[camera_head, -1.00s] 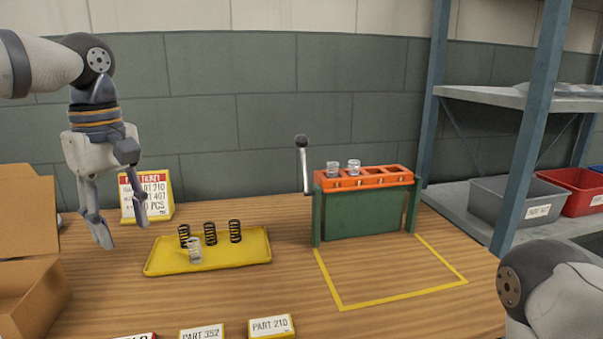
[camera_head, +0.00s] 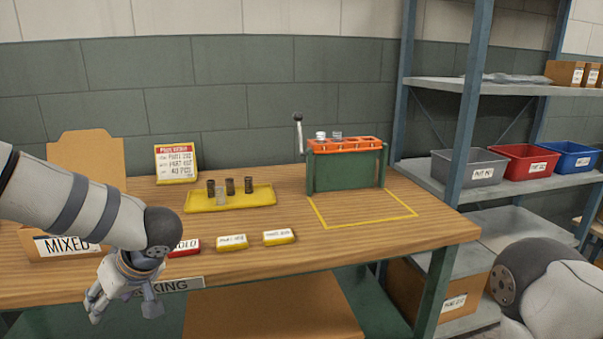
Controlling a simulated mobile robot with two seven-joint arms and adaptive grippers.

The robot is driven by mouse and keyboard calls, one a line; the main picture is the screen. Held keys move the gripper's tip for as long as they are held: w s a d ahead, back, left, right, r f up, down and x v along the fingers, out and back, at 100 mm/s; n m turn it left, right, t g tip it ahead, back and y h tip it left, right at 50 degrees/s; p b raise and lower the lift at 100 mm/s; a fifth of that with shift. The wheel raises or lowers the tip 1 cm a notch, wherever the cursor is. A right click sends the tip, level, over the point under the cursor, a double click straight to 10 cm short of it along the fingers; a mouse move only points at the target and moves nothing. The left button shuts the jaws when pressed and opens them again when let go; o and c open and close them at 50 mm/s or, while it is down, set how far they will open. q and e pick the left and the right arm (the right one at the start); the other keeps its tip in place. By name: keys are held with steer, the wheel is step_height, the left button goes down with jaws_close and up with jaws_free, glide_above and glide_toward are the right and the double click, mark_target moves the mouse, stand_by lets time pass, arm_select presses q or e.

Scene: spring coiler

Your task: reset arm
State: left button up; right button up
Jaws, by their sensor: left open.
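My left gripper (camera_head: 124,304) hangs at the front edge of the wooden workbench (camera_head: 390,236), low on the left, pointing down. Its fingers are open and empty. It is apart from the yellow tray and the coiler. My right arm shows only as a joint and link at the lower right; its gripper is out of the picture. The spring coiler (camera_head: 345,170), a green stand with an orange top rack and a black-knobbed lever, stands at the back of the bench. Clear springs sit in two of its left slots.
A yellow tray (camera_head: 262,198) holds dark springs (camera_head: 249,184) and one clear spring (camera_head: 221,196). A box marked MIXED (camera_head: 64,246) stands beside my left arm. Label blocks (camera_head: 279,237) line the front. A shelf holds grey (camera_head: 469,168), red (camera_head: 524,162) and blue bins (camera_head: 573,156).

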arm_select(q)
steer(key=s+d+f+m+t+h, duration=0.15)
steer(key=s+d+f+m, duration=0.25)
steer(key=s+f, duration=0.5)
steer(key=s+d+f+m+t+h, duration=0.1)
steer(key=s+d+f+m+h, duration=0.25)
steer(key=s+f, duration=0.65)
steer(key=s+d+f+m+g+h, duration=0.1)
steer(key=s+d+f+g, duration=0.1)
steer(key=s, duration=0.8)
steer(key=s+d+f+m+g+h, duration=0.1)
steer(key=s+g, duration=0.3)
steer(key=s, duration=0.5)
steer(key=shift+s+d+f+m+h, duration=0.35)
steer(key=shift+m+h, duration=0.05)
steer(key=shift+m, duration=0.05)
